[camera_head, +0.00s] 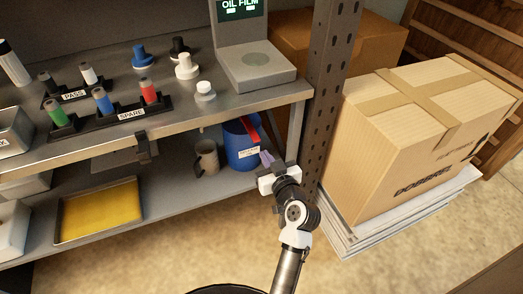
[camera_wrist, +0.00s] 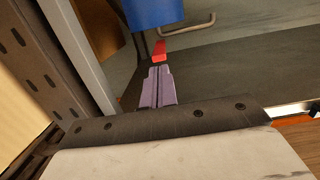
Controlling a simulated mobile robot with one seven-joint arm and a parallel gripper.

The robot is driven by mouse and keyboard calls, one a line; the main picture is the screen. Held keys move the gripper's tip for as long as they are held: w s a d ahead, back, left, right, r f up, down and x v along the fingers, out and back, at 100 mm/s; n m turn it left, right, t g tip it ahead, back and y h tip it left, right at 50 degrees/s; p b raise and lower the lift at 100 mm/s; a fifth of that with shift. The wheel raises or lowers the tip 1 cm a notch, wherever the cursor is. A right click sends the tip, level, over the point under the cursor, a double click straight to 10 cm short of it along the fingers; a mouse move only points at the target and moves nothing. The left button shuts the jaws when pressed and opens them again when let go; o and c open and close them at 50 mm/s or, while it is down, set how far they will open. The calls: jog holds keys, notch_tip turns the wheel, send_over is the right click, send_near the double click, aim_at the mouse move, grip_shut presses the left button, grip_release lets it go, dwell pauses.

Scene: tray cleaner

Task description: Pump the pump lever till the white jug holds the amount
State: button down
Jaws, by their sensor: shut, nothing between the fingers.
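The blue container (camera_head: 241,150) with a white label stands on the lower shelf beside the metal post, and a red lever (camera_head: 250,128) slants at its top right. A grey-beige jug (camera_head: 206,158) with a handle stands just left of it; no clearly white jug shows, and its contents cannot be seen. My gripper (camera_head: 266,158) is in front of the container's right side, below the lever. In the wrist view, my shut, empty purple fingers (camera_wrist: 158,87) point at the red lever's end (camera_wrist: 159,50), with the blue container (camera_wrist: 155,12) beyond. Whether they touch is unclear.
The perforated metal post (camera_head: 330,90) stands close right of my gripper. A large cardboard box (camera_head: 390,160) is farther right. The upper shelf's edge (camera_head: 220,118) overhangs the jug. A yellow tray (camera_head: 100,212) lies on the lower shelf at left.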

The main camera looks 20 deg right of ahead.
jog(key=shift+s+d+b, duration=0.1)
jog(key=shift+s+b, duration=0.2)
jog(key=shift+s, duration=1.9)
